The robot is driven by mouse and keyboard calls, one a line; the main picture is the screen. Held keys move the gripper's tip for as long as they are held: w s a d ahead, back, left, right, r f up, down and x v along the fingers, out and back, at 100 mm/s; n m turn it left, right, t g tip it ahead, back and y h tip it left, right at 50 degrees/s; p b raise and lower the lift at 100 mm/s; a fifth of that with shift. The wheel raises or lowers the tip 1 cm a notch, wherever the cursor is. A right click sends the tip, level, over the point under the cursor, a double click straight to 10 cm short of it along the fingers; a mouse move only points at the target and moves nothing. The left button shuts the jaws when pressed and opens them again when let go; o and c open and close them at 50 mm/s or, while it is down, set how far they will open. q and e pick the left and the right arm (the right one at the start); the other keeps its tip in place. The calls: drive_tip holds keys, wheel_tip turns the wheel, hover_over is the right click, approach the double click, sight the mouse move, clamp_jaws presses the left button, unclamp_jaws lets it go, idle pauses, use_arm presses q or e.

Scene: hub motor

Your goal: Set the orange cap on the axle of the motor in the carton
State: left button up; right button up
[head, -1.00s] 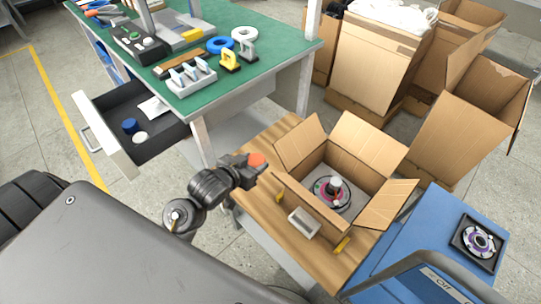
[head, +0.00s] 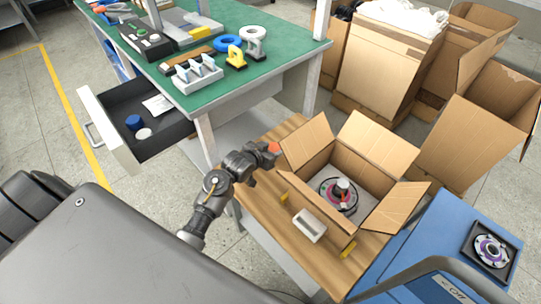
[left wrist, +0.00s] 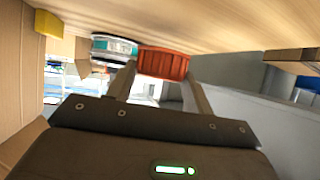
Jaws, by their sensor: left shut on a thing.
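The orange cap (head: 274,148) is at the tip of my left gripper (head: 268,151), which is shut on it just left of the open carton's left flap. In the left wrist view the orange cap (left wrist: 163,63) shows as a ribbed orange-red side between the two fingers (left wrist: 158,88). The carton (head: 386,149) stands open on a wooden bench. The motor (head: 337,197) lies inside it, round with a pink-purple ring, with its axle (head: 342,185) standing up in the middle. The cap is apart from the axle, outside the carton's opening. My right gripper is not in view.
The carton's flaps (head: 308,141) are spread outward. A small grey-white block (head: 309,225) and yellow pieces (head: 348,248) lie on the bench (head: 275,226) in front. A blue cart (head: 437,235) with a disc stands at right. A green workbench (head: 275,53) stands behind.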

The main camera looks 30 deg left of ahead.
use_arm(q)
drive_tip(key=shift+s+f, duration=0.1)
drive_tip(key=shift+f, duration=1.25)
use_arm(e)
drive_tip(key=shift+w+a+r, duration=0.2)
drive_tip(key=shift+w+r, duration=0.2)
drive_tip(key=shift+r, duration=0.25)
use_arm(q)
drive_tip(key=shift+f, duration=0.15)
drive_tip(key=o, duration=1)
drive_tip(key=shift+c, duration=0.2)
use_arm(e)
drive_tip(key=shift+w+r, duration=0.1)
